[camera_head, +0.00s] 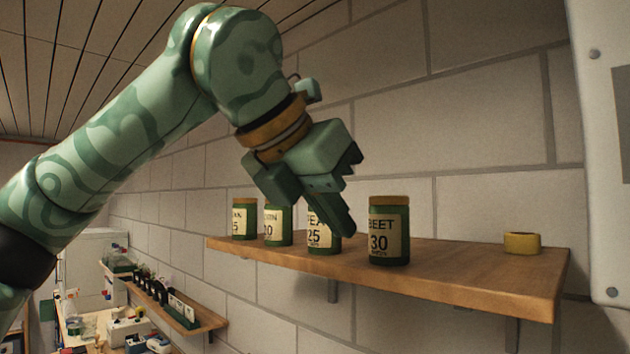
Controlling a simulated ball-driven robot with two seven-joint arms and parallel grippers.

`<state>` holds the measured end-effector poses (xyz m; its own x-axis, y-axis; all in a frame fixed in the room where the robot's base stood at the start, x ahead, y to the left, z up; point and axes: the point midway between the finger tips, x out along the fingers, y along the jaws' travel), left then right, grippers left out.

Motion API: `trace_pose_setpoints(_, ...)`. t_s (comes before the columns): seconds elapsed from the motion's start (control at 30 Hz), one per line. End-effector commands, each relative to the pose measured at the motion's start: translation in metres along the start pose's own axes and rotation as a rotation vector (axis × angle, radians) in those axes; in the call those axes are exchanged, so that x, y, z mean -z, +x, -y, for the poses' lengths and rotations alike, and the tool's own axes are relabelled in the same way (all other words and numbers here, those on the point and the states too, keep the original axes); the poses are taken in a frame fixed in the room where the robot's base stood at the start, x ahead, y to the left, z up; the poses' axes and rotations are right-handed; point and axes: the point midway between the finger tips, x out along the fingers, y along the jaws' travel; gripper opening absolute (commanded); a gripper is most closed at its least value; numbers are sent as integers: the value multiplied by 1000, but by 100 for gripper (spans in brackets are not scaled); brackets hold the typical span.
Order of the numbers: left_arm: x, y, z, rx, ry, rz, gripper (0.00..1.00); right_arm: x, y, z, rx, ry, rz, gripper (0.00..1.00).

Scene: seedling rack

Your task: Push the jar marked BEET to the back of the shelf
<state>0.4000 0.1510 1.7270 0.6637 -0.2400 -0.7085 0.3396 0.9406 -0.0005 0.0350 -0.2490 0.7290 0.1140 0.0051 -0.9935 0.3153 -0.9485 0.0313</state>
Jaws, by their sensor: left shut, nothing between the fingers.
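The jar marked BEET (389,232) is green with a brown lid and a cream label reading BEET 30. It stands upright near the front edge of the wooden shelf (480,275), with bare shelf to its right. My left gripper (348,228) is shut and empty. It points down and to the right, its tip just left of the BEET jar in the picture and overlapping the jar marked 25. I cannot tell whether it touches either jar. My right gripper is not in view.
Left of BEET stand the jar marked 25 (322,246), a jar marked 30 or similar (278,225), and another at the far left (244,219). A yellow roll (521,243) lies at the right. A block wall backs the shelf. A lower shelf (200,318) holds small items.

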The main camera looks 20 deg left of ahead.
Motion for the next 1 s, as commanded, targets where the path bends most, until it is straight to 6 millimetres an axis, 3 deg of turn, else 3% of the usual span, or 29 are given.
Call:
trace_pose_setpoints(0.1,0,24,0,1,2,-2,0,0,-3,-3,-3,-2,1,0)
trace_pose_setpoints(0.33,-25,42,1,2,2,0,0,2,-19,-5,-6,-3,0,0)
trace_pose_setpoints(0.83,-30,50,1,2,1,0,0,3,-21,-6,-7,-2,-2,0)
trace_pose_setpoints(1.0,-45,62,1,2,1,-3,0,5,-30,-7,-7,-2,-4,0)
